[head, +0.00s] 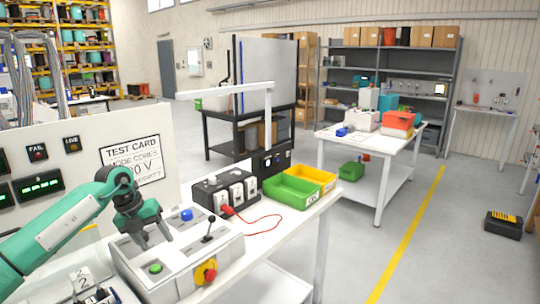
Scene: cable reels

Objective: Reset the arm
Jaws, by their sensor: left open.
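My left arm comes in from the lower left, green with a dark wrist. I cannot tell whether the fingertips touch the box. The box carries a green button (155,268), a blue button (187,214), a black lever (209,228) and a red knob on a yellow plate (207,273). My right gripper is not in view.
A black unit with white sockets (225,192) and a red cable (262,219) lies behind the box. Green (291,193) and yellow (312,177) bins stand to its right. A test-card panel (75,165) rises behind the arm. Open floor with a yellow line (406,236) lies at right.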

